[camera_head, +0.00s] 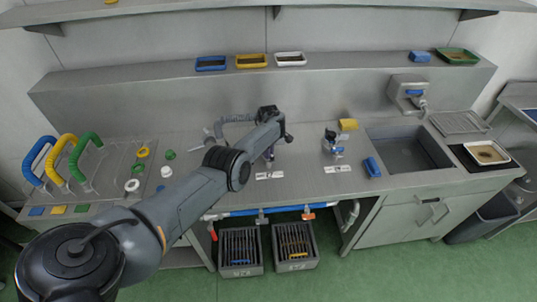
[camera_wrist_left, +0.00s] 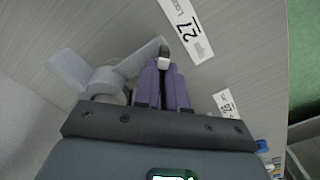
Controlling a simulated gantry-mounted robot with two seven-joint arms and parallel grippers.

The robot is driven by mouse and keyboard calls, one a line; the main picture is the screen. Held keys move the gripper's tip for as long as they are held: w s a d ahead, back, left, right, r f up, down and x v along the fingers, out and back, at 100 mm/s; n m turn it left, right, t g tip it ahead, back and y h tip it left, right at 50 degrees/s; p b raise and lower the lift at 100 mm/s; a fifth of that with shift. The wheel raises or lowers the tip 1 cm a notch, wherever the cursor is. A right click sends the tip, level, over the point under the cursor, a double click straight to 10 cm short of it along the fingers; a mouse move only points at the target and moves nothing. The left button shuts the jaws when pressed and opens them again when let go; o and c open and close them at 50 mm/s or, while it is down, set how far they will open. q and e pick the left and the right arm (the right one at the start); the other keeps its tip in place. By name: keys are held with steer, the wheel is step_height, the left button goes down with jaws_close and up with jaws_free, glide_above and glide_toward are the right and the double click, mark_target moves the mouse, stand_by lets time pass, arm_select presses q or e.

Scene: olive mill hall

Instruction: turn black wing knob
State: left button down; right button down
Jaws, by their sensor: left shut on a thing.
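My left gripper (camera_head: 268,160) reaches down over the steel worktop, left of its middle. In the left wrist view, its two purple fingers (camera_wrist_left: 166,72) are close together around a small piece with a dark tip, which I take to be the black wing knob (camera_wrist_left: 163,50). A pale block shows between the fingertips. The fingers and gripper body hide most of the knob. A light grey pipe fitting (camera_wrist_left: 108,78) lies just left of the fingers. In the head view my arm covers the knob. My right gripper is not in view.
A second fitting with blue parts (camera_head: 334,146) stands on the worktop to the right, before the sink (camera_head: 408,150). White labels (camera_head: 270,175) lie at the front. Colored hoses (camera_head: 60,160) stand at left. Bare worktop (camera_head: 300,135) lies between the fittings.

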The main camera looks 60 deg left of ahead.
arm_select(q)
steer(key=n+b, duration=0.2)
steer(key=n, duration=0.4)
steer(key=shift+f+b, duration=0.2)
steer(key=shift+b, duration=0.2)
steer(key=shift+n+b, duration=0.55)
steer(key=shift+n, duration=0.85)
steer(key=shift+r, duration=0.1)
steer(key=c, duration=1.2)
jaws_free()
steer(key=shift+r, duration=0.15)
step_height(320, 180, up, 11)
steer(key=p, duration=0.3)
steer(key=shift+f, duration=0.2)
